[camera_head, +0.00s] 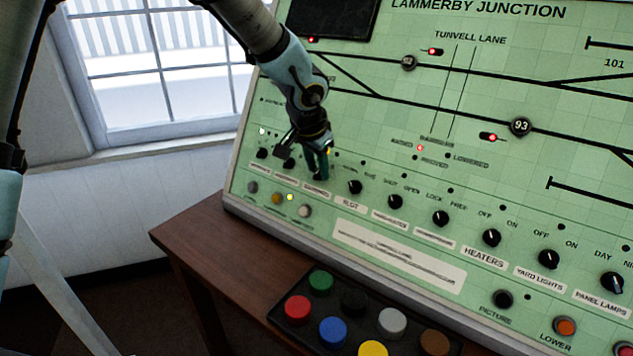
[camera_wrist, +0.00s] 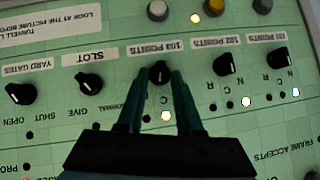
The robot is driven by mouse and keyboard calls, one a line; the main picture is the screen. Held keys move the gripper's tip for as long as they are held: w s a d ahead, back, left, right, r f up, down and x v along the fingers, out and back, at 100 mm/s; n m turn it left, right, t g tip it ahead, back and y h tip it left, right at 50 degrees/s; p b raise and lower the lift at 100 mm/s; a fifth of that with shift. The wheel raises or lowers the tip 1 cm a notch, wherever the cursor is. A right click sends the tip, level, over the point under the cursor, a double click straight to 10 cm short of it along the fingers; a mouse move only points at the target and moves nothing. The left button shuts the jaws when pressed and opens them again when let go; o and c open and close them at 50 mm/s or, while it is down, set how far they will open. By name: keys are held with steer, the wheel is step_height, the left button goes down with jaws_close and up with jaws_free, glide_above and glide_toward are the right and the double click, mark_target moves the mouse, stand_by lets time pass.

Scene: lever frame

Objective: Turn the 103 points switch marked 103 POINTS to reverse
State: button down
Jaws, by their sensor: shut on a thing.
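The 103 points switch (camera_wrist: 159,72) is a round black knob on the green panel, with a white 103 POINTS label (camera_wrist: 156,48) beside it. My gripper (camera_wrist: 160,80) is shut on this knob, one green finger on each side. In the head view my gripper (camera_head: 319,172) reaches down to the panel's lower left and hides the knob. A lit white lamp (camera_wrist: 166,115) shows between the fingers, with a dark lamp beside it near the left finger. The knob's pointer direction is hard to tell.
The 102 points knob (camera_wrist: 224,63) is close on one side of my fingers and the slot knob (camera_wrist: 89,85) on the other. A grey button (camera_wrist: 157,10) lies just past the label. A box of coloured buttons (camera_head: 321,328) stands in front of the panel.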

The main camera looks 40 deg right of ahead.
steer(key=m+t+b, duration=0.1)
steer(key=b, duration=0.3)
steer(key=f+m+t+b, duration=0.1)
steer(key=b, duration=0.4)
steer(key=shift+s+f, duration=0.15)
steer(key=shift+s, duration=0.2)
steer(key=m+t+b, duration=0.1)
steer(key=b, duration=0.2)
steer(key=shift+s+m+t+b, duration=0.1)
steer(key=shift+m+t+b, duration=0.2)
steer(key=shift+b, duration=0.05)
steer(key=shift+r+m+b, duration=0.2)
steer(key=shift+m+b, duration=0.1)
steer(key=shift+b, duration=0.6)
steer(key=shift+r+t, duration=0.1)
steer(key=shift+t, duration=0.2)
steer(key=c, duration=0.9)
jaws_free()
steer(key=shift+r, duration=0.1)
steer(key=v, duration=1)
steer(key=shift+s+a+r, duration=0.2)
steer(key=shift+a, duration=0.05)
